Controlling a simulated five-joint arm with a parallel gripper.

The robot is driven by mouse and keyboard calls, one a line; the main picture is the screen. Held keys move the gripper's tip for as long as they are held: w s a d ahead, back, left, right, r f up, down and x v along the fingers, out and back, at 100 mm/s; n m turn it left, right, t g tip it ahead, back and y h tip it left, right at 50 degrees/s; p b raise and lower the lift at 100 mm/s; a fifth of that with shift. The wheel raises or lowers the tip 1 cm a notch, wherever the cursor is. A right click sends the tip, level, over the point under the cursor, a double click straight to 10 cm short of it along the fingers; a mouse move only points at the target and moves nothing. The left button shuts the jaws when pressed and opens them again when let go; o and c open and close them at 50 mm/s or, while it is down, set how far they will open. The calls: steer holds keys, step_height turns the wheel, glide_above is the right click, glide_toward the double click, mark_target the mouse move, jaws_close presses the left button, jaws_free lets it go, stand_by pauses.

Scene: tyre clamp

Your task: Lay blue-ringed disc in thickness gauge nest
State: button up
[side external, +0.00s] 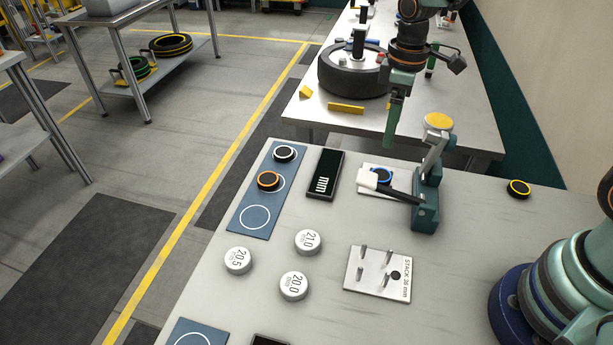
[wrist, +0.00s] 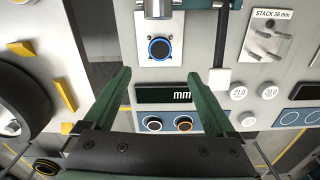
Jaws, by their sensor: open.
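The blue-ringed disc (side external: 381,176) is black with a blue ring. It lies flat on a small white plate (wrist: 176,22) beside the teal gauge stand (side external: 425,205), partly hidden in the side view by a white block on a dark lever. In the wrist view the disc (wrist: 159,48) shows whole, just below the gauge's metal cylinder (wrist: 158,9). I cannot tell how closely it is seated. My gripper (wrist: 159,78) has green fingers spread wide, with nothing between them. In the side view its green finger (side external: 393,118) hangs above and behind the gauge, apart from the disc.
A dark "mm" display (side external: 325,174) lies left of the gauge. A blue panel (side external: 240,222) holds white-ringed (side external: 284,154) and orange-ringed (side external: 268,181) discs and one empty circle. Several white marked weights and a pegged stack plate (side external: 378,285) lie in front. A yellow-ringed disc (side external: 519,188) lies right.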

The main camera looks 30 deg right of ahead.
steer(key=s+d+r+m+t, duration=0.3)
steer(key=s+r+m+t, duration=0.2)
steer(key=s+r, duration=0.6)
steer(key=shift+r+m+t, duration=0.25)
steer(key=shift+m+t, duration=0.05)
steer(key=shift+m, duration=1.1)
